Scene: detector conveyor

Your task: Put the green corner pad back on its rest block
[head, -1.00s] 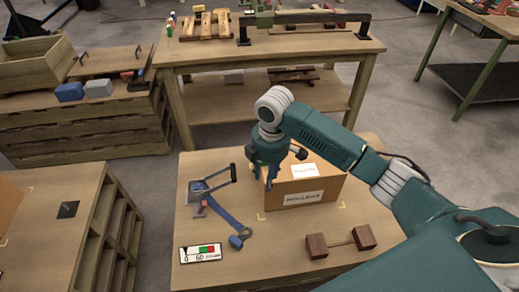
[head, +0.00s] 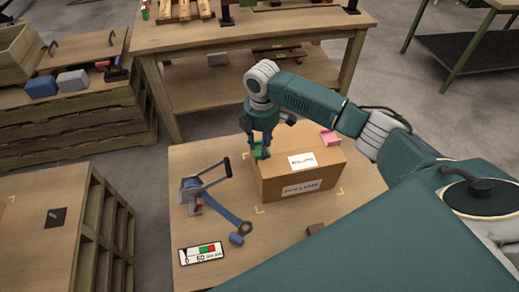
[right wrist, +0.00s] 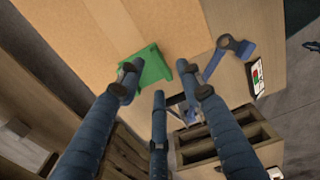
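My right gripper (head: 263,136) points down at the pad. In the right wrist view its fingers (right wrist: 165,85) are spread, and one fingertip overlaps the pad's edge; I cannot tell whether it touches. My arm hides the rest. My left gripper is not in view.
A pink pad (head: 329,138) sits on the box's back right corner. A tool with a grey handle and blue strap (head: 226,211) lies left of the box. A gauge card (head: 202,253) lies in front. A workbench (head: 270,38) stands behind, and wooden shelving (head: 92,225) stands left.

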